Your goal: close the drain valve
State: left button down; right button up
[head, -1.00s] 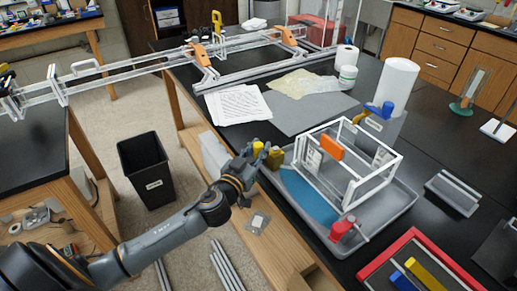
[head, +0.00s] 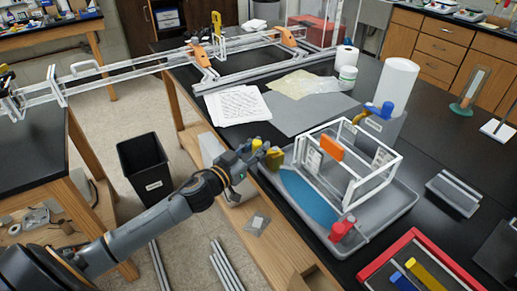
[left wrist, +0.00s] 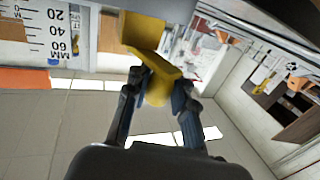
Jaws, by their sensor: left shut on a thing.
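A yellow valve part (head: 274,158) sits at the left rim of the grey tray (head: 395,213), which holds a blue patch and a white frame (head: 372,192). My left gripper (head: 261,152) reaches this rim. In the left wrist view the gripper (left wrist: 158,88) is shut on a yellow valve handle (left wrist: 152,60), with a finger on each side of it. The fingers partly hide the handle in the head view, so its exact angle is hard to tell. My right gripper is not in view.
A red valve (head: 342,230) stands at the tray's front, and a blue-handled one (head: 386,110) at its back. A red-edged tray (head: 405,240) lies at the front right. A black bin (head: 146,165) stands on the floor to the left.

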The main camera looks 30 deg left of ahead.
pick_arm(q)
jog(key=m+h, duration=0.1)
jog(key=w+a+m+g+h, duration=0.1)
jog(key=h, duration=0.1)
jog(key=w+m+g+h, duration=0.1)
jog(key=h, duration=0.1)
jog(key=shift+a+r+m, duration=0.1)
jog(key=shift+a+m, duration=0.05)
jog(key=shift+m, duration=0.25)
jog(key=m+g+h, duration=0.1)
jog(key=h+b, duration=0.1)
jog(key=shift+w+m+g+h, duration=0.4)
jog(key=shift+w+m+g+h+b, duration=0.2)
jog(key=shift+m+g+h+b, duration=0.2)
jog(key=shift+h, duration=0.1)
jog(key=m+g+h+b, duration=0.1)
jog(key=g+b, duration=0.1)
jog(key=w+m+g+h+b, duration=0.1)
jog(key=m+g+h+b, duration=0.1)
jog(key=shift+w+d+f+m+g+b, duration=0.2)
jog(key=shift+m+g+b, duration=0.1)
jog(key=shift+b, duration=0.05)
jog(key=shift+w+d+r+m+g+h+b, duration=0.1)
jog(key=shift+w+r+m+g+h+b, duration=0.1)
jog(key=shift+m+g+h+b, duration=0.5)
jog(key=c, duration=1.1)
grip_release()
jog(key=shift+f, duration=0.1)
